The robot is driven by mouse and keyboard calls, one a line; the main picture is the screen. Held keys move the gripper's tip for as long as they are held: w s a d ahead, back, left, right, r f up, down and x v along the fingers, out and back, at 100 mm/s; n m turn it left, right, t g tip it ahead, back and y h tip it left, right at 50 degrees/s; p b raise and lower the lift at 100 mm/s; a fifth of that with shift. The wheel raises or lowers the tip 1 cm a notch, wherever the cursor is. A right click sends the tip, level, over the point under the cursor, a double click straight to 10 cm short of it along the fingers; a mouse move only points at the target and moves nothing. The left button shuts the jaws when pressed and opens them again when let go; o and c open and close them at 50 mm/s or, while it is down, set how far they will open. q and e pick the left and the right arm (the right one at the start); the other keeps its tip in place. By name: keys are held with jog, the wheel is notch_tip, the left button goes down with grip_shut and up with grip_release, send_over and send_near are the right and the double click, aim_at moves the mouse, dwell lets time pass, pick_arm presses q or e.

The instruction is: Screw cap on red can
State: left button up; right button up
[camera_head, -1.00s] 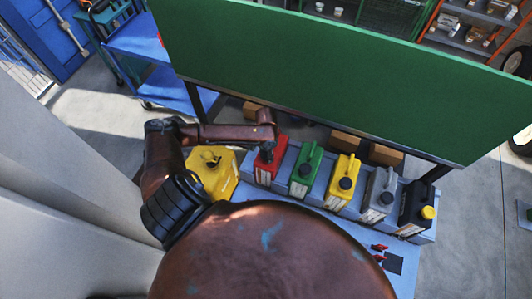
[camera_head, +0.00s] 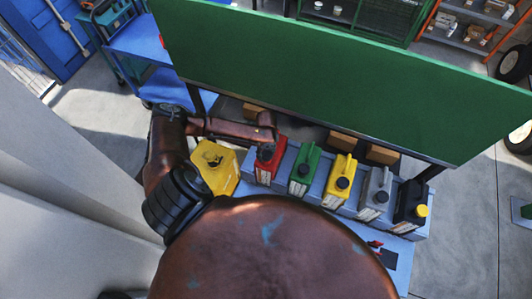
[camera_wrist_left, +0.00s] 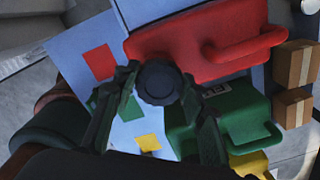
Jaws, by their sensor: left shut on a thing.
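The red can (camera_head: 265,170) stands at the left end of a row of cans on the blue table. In the left wrist view the red can (camera_wrist_left: 200,35) fills the top, with its handle at the right. My left gripper (camera_wrist_left: 160,78) is shut on a dark ribbed cap (camera_wrist_left: 158,84) at the near edge of the red can. The cap covers the spot beneath it, so I cannot tell whether it is seated on the thread. In the head view the left gripper (camera_head: 267,143) is over the red can and the cap is hidden. My right gripper is not in view.
Green (camera_head: 304,170), yellow (camera_head: 341,181), grey (camera_head: 376,194) and black (camera_head: 411,203) cans stand to the right. A larger yellow container (camera_head: 216,168) is at the left. A green panel (camera_head: 320,75) stands behind. Coloured squares, including a red one (camera_wrist_left: 99,62), mark the table.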

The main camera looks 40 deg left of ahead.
pick_arm(q)
jog(key=shift+o, duration=0.2)
jog(key=m, duration=0.6)
jog(key=shift+s+d+f, duration=0.15)
jog(key=shift+s+d, duration=0.05)
jog(key=shift+s, duration=0.15)
jog(key=m, duration=0.5)
jog(key=shift+f+p, duration=0.1)
jog(key=shift+p, duration=0.3)
jog(key=shift+c, duration=0.2)
jog(key=shift+s, duration=0.1)
jog(key=o, duration=1)
jog(key=shift+a, duration=0.15)
jog(key=shift+w, duration=0.2)
